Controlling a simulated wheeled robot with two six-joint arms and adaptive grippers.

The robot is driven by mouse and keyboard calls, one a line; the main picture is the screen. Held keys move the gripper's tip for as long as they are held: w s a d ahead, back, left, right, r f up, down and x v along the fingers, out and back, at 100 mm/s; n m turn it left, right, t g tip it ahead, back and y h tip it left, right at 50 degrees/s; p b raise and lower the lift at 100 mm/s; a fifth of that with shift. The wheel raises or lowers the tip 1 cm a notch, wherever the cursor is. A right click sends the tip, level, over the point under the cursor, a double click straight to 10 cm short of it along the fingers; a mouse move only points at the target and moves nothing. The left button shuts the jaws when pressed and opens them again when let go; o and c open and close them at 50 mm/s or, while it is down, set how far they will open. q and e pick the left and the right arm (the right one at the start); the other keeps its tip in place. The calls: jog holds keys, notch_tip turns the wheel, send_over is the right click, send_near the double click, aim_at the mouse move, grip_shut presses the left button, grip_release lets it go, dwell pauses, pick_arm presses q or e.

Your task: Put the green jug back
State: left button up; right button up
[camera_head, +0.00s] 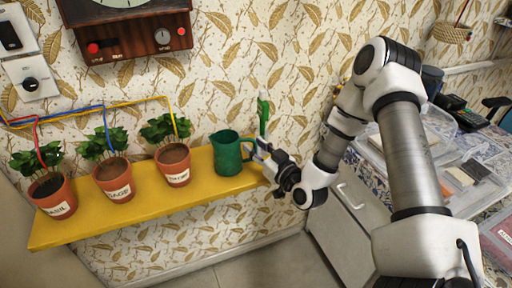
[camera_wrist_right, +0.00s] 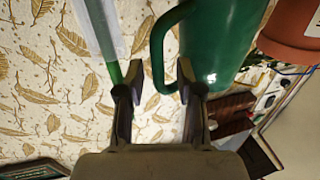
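The green jug (camera_head: 228,155) stands upright on the right part of the yellow shelf (camera_head: 130,207), with its handle to the right. My right gripper (camera_head: 262,150) is at the handle side of the jug. In the wrist view its two fingers (camera_wrist_right: 157,78) are apart, with the lower part of the handle between them, nearer the right finger. I cannot tell whether a finger touches the handle. My left gripper is not in view.
Three potted plants (camera_head: 173,164) stand on the shelf left of the jug. A brown clock box (camera_head: 128,30) and coloured wires are on the wall. A cluttered counter (camera_head: 460,165) is at the right.

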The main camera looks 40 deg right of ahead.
jog(key=shift+f, duration=0.15)
jog(key=s+p, duration=0.2)
jog(key=s, duration=0.9)
jog(key=s+a+f+g+y, duration=0.1)
jog(key=s+a+f+g, duration=0.1)
jog(key=a+f+g, duration=0.3)
jog(key=s+a+f+n+g+y, duration=0.1)
jog(key=s+a+f+g, duration=0.1)
jog(key=f, duration=0.4)
jog(key=s+a+f+g+y, duration=0.1)
jog(key=s+a+f+g, duration=0.25)
jog(key=f, duration=0.25)
jog(key=s+a+f+g+h, duration=0.1)
jog(key=s+f+g, duration=0.2)
jog(key=s, duration=0.3)
jog(key=s+a+f+m+g+h, duration=0.1)
jog(key=s+f+g+h, duration=0.1)
jog(key=s+f+g, duration=0.2)
jog(key=shift+s, duration=0.9)
jog(key=shift+r+g+p, duration=0.25)
jog(key=shift+r+p, duration=0.55)
jog(key=shift+p, duration=0.2)
